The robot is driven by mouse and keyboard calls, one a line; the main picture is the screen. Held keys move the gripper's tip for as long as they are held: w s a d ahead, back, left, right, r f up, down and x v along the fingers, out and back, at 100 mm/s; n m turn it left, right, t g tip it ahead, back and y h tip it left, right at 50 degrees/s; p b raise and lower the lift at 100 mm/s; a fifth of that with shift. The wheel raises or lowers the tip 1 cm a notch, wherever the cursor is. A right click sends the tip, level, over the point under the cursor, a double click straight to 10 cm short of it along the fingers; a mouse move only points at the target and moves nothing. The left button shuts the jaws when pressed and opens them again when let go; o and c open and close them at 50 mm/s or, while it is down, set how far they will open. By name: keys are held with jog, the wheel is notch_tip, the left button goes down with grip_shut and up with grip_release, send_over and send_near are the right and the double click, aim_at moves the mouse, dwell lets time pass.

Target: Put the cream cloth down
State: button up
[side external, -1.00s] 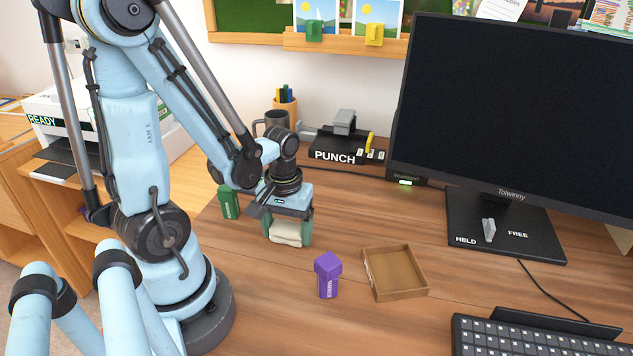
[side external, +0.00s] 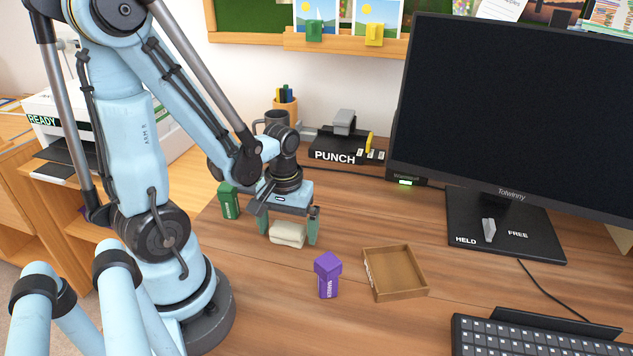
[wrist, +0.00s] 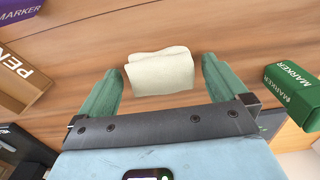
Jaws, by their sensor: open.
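The cream cloth (side external: 287,234) is a small folded pad lying on the wooden desk. It also shows in the wrist view (wrist: 160,72), between and just beyond the green fingertips. My gripper (side external: 288,238) is open, pointing down over the cloth, with one finger on each side of it. In the wrist view my gripper (wrist: 160,78) shows a gap between each finger and the cloth. Nothing is held.
A purple marker block (side external: 327,275) and an open wooden tray (side external: 395,273) are to the right. A green marker block (side external: 228,201) stands left of the gripper. A keyboard (side external: 530,338) is front right.

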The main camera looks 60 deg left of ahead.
aim_at(287, 228)
jog(key=shift+r, duration=5.6)
jog(key=w+d+r+m+t, duration=0.2)
jog(key=w+d+m+t, duration=0.4)
jog(key=d+m+t, duration=0.1)
jog(key=shift+w+d+m, duration=0.35)
jog(key=shift+d+m, duration=0.3)
jog(key=shift+m, duration=0.35)
jog(key=shift+c, duration=0.5)
jog(key=shift+c, duration=1.1)
